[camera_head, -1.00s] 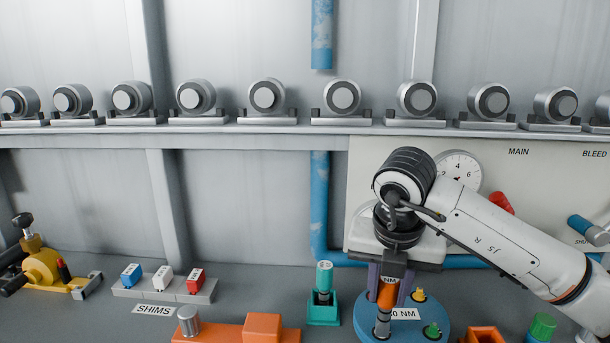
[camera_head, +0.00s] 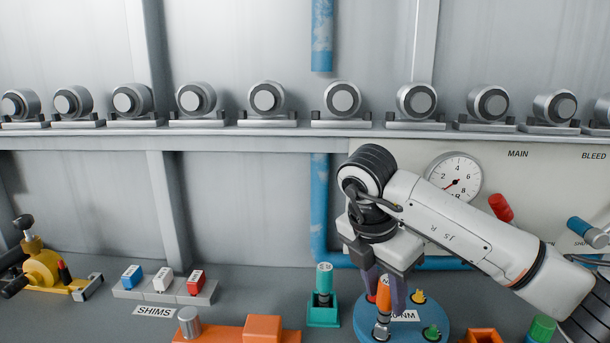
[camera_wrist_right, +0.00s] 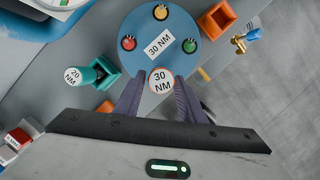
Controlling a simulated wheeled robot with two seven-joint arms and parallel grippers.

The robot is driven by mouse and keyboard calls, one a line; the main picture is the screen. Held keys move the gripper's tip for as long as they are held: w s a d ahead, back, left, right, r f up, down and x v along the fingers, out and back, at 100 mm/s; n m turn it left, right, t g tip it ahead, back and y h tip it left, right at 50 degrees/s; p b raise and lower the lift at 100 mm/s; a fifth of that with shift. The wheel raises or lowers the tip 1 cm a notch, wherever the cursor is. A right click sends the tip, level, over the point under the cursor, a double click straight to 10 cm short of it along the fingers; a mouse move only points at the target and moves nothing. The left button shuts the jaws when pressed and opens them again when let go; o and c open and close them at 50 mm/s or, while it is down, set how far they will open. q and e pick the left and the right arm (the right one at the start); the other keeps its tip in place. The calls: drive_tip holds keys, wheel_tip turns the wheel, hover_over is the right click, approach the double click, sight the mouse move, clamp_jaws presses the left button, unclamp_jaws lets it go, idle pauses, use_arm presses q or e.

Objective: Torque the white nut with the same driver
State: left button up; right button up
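The orange driver (camera_head: 384,300) stands nearly upright, its grey lower end over the front-left part of the blue round plate (camera_head: 440,327). My right gripper (camera_head: 386,292) has its two purple-grey fingers on either side of the driver's upper part and appears shut on it. In the right wrist view the driver's white top (camera_wrist_right: 162,81), marked 30 NM, sits between the fingers. The white nut does not show; the driver may hide it. Red (camera_wrist_right: 129,43), yellow (camera_wrist_right: 161,12) and green (camera_wrist_right: 187,48) pieces stand on the plate. My left gripper is not in view.
A teal driver (camera_head: 324,280), marked 20 NM, stands in a teal holder (camera_head: 323,315) left of the plate. An orange box (camera_wrist_right: 216,20) lies to its right. Blue, white and red shims sit on a grey rack (camera_head: 205,295) at the left. A gauge panel (camera_head: 540,190) is behind.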

drive_tip(key=shift+o, duration=1.2)
